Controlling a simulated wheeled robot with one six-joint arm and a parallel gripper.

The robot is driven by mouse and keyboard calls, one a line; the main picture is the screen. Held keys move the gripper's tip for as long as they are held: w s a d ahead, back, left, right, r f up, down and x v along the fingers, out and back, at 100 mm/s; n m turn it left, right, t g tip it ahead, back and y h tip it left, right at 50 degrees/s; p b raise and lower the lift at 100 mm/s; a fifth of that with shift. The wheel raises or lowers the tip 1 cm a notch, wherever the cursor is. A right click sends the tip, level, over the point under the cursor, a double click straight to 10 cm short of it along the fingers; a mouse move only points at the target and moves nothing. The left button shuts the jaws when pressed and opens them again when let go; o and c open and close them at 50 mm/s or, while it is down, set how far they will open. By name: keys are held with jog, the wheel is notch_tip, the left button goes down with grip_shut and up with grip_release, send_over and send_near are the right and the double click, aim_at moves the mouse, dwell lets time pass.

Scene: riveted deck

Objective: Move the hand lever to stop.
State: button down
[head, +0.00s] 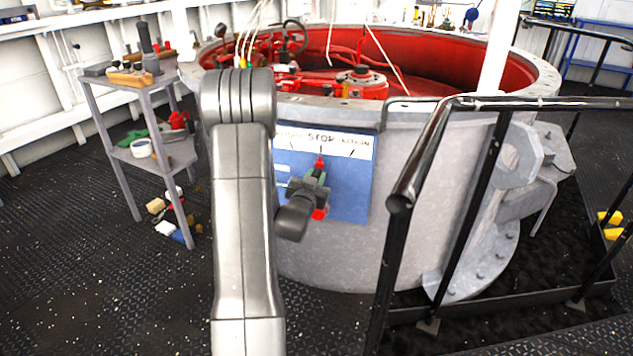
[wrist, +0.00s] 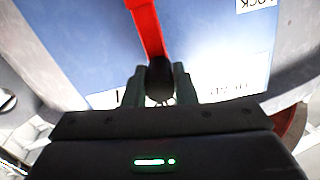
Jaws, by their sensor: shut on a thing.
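The hand lever is red with a dark knob. In the wrist view its red arm (wrist: 148,28) runs down from the top to the knob (wrist: 160,80), which sits between the jaws. In the head view a red tip of the lever (head: 320,162) shows just below the word STOP on the white scale, and the lever looks about upright. My gripper (head: 316,174) is in front of the blue panel (head: 352,180) and hides most of the lever. In the wrist view my gripper (wrist: 159,88) is shut on the knob. The scale's side labels are hard to read.
The panel is on a big grey round housing (head: 400,220) with a red inside. A black handrail (head: 410,175) stands close on the right. A grey tool stand (head: 115,150) is at the left. A LOCK label (wrist: 257,4) shows in the wrist view.

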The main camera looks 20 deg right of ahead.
jog(key=shift+w+a, duration=0.1)
jog(key=c, duration=1.2)
grip_release()
jog(key=p+v, duration=0.1)
jog(key=v, duration=1.2)
jog(key=shift+s+a+r, duration=0.1)
jog(key=shift+s+a, duration=0.15)
jog(key=shift+s, duration=0.1)
jog(key=x, duration=1.3)
jog(key=shift+w+d+b, duration=0.1)
jog(key=shift+d+b, duration=0.05)
jog(key=shift+b, duration=0.25)
jog(key=shift+w+d, duration=0.2)
jog(key=shift+w, duration=0.1)
jog(key=shift+s+p, duration=0.15)
jog(key=shift+p, duration=0.45)
